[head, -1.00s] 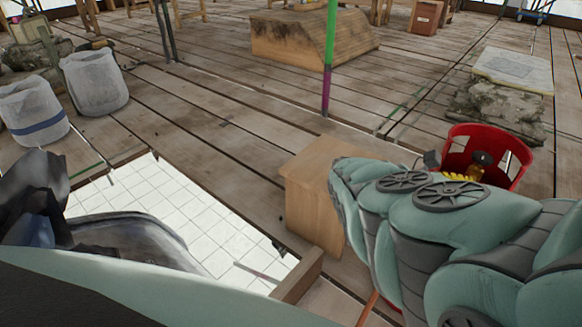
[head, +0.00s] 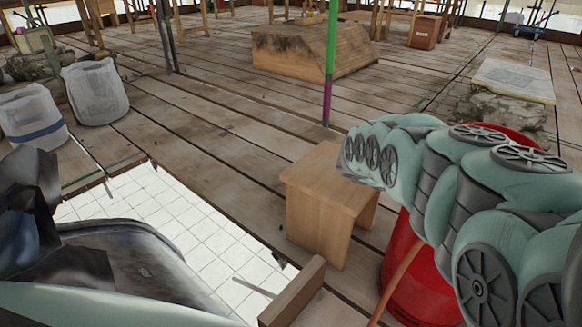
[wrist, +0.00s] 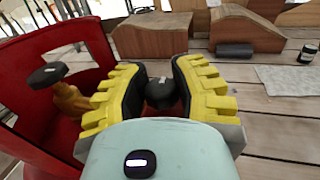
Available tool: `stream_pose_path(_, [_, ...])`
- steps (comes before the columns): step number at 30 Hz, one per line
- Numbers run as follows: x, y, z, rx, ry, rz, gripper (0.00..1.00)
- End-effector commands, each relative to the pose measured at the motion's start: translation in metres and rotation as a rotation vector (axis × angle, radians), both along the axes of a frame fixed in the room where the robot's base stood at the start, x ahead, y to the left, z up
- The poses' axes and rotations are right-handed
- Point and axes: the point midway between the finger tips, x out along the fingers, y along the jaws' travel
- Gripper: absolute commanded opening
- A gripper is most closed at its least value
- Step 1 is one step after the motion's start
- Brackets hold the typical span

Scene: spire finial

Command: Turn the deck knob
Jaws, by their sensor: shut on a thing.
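In the wrist view my gripper (wrist: 158,80), with yellow ribbed fingers, is shut on a dark rounded knob (wrist: 160,94). Only the knob's top shows; the fingers and my pale wrist hide what lies below. A second dark-capped piece with an amber-brown stem (wrist: 70,97) stands to the left, apart from the fingers. The red bucket (wrist: 90,38) curves around behind and left of the gripper. In the head view the bucket (head: 410,275) shows beneath my arm, which hides the gripper and the knob. I cannot tell from the picture whether this is the deck knob.
A wooden box stool (head: 325,185) stands left of the bucket. A white-tiled opening (head: 190,225) lies further left in the plank floor. A green and purple pole (head: 329,60), a wooden block (head: 310,50) and a slab on stones (head: 512,80) stand beyond.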

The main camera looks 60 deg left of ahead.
Motion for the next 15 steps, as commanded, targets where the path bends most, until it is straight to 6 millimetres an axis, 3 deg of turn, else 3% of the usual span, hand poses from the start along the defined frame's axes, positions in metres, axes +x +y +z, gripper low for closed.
stream_pose_path(15, [-0.0006, 0.0001, -0.0003, 0.0, 0.001, -0.035, 0.0])
